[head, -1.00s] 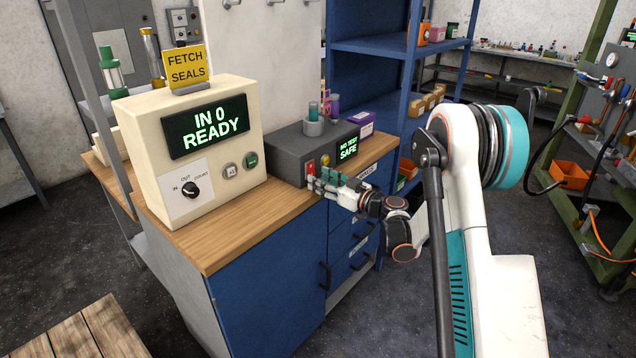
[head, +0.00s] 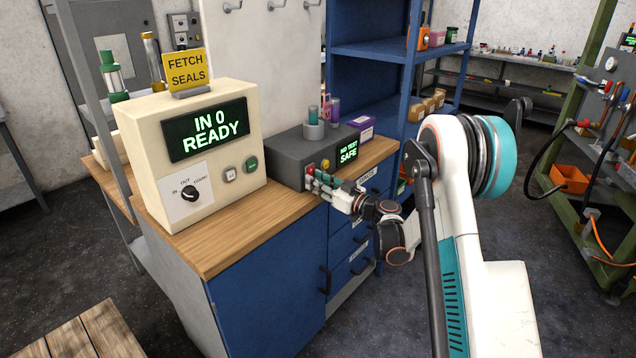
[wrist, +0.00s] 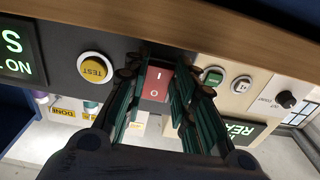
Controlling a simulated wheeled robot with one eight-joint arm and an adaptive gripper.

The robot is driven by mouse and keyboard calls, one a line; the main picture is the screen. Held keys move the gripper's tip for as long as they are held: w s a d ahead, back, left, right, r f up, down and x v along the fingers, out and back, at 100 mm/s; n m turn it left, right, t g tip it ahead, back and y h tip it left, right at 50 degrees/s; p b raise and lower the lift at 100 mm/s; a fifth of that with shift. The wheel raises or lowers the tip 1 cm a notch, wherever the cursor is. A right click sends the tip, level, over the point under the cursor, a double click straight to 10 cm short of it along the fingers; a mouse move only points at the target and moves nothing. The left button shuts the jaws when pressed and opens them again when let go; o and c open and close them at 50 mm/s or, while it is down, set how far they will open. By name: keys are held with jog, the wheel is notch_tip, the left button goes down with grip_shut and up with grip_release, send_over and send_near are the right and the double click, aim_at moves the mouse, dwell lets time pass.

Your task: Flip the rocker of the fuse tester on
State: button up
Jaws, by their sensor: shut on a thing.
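The fuse tester is a dark grey box (head: 290,152) on the wooden bench top. My gripper (head: 314,181) is at the tester's front. The fingers hide the rocker's side edges. The rocker's tilt is hard to tell.
A cream seal counter (head: 205,190) reading IN 0 READY stands left of the tester, with a knob and two buttons. A purple box (head: 361,128) is to the right. The bench edge (wrist: 190,25) runs close to the gripper. Blue drawers are below.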

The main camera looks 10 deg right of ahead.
jog(key=shift+f+t, duration=0.1)
jog(key=shift+t, duration=0.3)
jog(key=o, duration=1.1)
jog(key=shift+c, duration=0.2)
jog(key=v, duration=1.2)
jog(key=shift+w+d+f, duration=0.1)
